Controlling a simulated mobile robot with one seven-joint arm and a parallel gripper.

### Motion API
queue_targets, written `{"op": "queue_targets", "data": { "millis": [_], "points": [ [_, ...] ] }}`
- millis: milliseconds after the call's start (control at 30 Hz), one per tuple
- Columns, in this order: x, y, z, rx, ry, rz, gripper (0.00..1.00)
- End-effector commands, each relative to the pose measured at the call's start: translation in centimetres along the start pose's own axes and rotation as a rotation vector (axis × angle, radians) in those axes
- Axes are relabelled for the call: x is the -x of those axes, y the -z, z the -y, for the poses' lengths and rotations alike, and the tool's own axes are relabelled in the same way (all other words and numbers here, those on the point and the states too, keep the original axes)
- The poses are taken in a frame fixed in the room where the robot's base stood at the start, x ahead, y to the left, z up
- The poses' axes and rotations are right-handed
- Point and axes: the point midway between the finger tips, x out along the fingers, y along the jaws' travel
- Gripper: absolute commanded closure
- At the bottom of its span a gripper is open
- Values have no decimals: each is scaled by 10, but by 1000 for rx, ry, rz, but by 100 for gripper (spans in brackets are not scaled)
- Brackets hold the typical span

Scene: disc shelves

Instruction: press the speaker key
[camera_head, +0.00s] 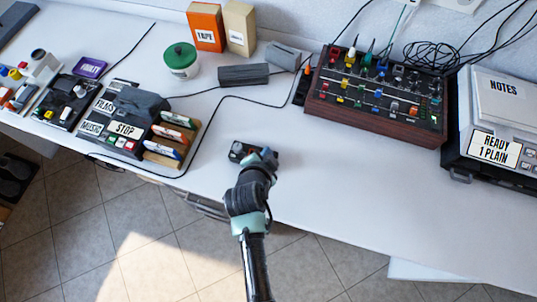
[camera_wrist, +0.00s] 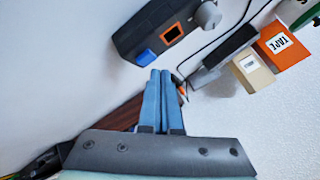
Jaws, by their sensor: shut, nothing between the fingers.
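My gripper (camera_head: 268,153) is over the white table near its front edge, with its fingers together and empty. In the wrist view its two blue fingers (camera_wrist: 161,74) point at a small dark box (camera_wrist: 140,35). This box has a blue key (camera_wrist: 147,57), an orange-framed window (camera_wrist: 172,33) and a grey knob (camera_wrist: 208,14). The fingertips appear just short of the blue key; whether they touch it cannot be told. In the head view the dark box (camera_head: 240,151) is partly hidden by my gripper. No label naming a speaker key is readable.
A wood-sided mixer (camera_head: 375,125) stands to the right, with a grey machine (camera_head: 480,150) beyond it. A STOP panel (camera_head: 124,129) with disc slots stands left. Cables cross the table.

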Motion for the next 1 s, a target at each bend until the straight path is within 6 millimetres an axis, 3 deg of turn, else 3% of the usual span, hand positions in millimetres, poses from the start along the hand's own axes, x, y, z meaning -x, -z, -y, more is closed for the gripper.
{"op": "queue_targets", "data": {
  "millis": [1000],
  "points": [
    [-7,-5,-5,0,0,0,100]
  ]
}}
